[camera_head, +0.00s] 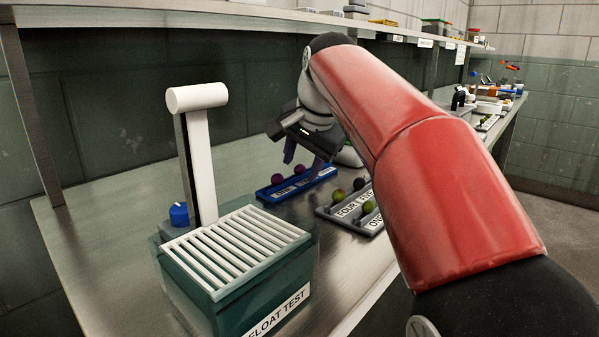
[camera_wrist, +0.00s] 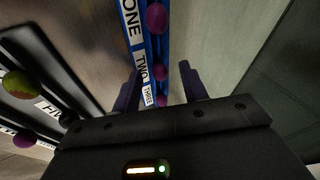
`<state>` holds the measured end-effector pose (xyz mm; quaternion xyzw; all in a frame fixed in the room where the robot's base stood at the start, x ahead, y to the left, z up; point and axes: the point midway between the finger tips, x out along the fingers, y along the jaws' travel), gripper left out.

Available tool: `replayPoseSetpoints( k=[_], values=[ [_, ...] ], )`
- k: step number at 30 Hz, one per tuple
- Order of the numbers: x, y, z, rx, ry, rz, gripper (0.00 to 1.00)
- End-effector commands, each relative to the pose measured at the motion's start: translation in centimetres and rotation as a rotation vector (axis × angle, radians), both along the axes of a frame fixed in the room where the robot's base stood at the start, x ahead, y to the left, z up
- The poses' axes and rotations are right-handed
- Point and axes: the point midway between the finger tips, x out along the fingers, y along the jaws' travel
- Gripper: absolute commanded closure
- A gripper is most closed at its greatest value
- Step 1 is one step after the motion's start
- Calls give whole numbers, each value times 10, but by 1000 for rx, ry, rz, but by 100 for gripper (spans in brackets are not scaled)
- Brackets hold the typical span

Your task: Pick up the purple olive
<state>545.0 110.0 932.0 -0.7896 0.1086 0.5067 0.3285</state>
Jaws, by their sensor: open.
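The blue tray (camera_head: 262,194) lies on the bench in the head view. Two purple olives, one left (camera_head: 277,179) and one further right (camera_head: 299,170), sit along it. The wrist view shows three purple olives in the tray, at label ONE (camera_wrist: 156,17), near label TWO (camera_wrist: 159,71) and near label THREE (camera_wrist: 161,100). My gripper (camera_wrist: 160,68) is open and empty above the tray. Its fingers are on either side of the row, around the TWO olive in the picture. I cannot tell the height gap. In the head view my gripper (camera_head: 303,152) partly hides the tray's far part.
A grey tray (camera_head: 325,212) with green and dark olives lies just right of the blue one. A green FLOAT TEST box (camera_head: 225,310) with a white slatted top and a white post (camera_head: 200,150) stands in front left. A shelf (camera_head: 150,18) runs above the bench.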

Motion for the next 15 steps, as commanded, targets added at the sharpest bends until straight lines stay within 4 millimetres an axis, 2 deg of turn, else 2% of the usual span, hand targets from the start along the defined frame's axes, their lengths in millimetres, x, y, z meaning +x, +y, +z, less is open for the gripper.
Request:
replayPoseSetpoints(
  k=[4, 12, 15],
  values=[
    [0, 0, 0, 0, 0, 0, 57],
    [0, 0, 0, 0, 1, 0, 90],
    [0, 0, 0, 0, 1, 0, 90]
  ],
)
